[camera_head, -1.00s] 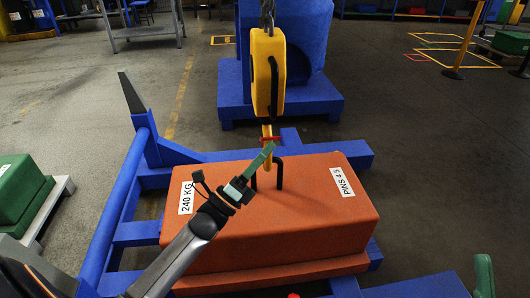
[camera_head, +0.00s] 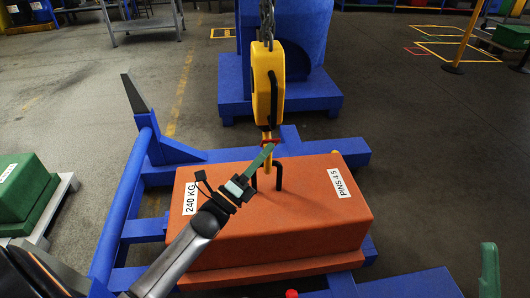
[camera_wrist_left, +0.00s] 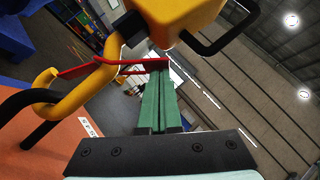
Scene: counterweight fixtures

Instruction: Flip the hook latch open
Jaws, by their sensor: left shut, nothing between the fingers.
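The yellow hook block (camera_head: 267,92) hangs from a chain above the orange counterweight (camera_head: 290,222). Its hook (camera_wrist_left: 88,92) loops around the weight's black handle (camera_wrist_left: 42,118). The red hook latch (camera_wrist_left: 118,66) reaches across the hook's mouth in the left wrist view; in the head view it is a small red piece (camera_head: 271,141). My left gripper (camera_head: 268,148) is shut and empty. Its green fingers show in the left wrist view (camera_wrist_left: 157,75), with their tips at the latch's free end. I cannot tell whether they touch it. My right gripper is not in view.
A blue frame (camera_head: 121,206) surrounds the counterweight, with an upright post at its left. A blue stand (camera_head: 312,104) is behind the hook. Green blocks (camera_head: 20,192) sit at the left edge. Open floor (camera_head: 440,140) lies to the right.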

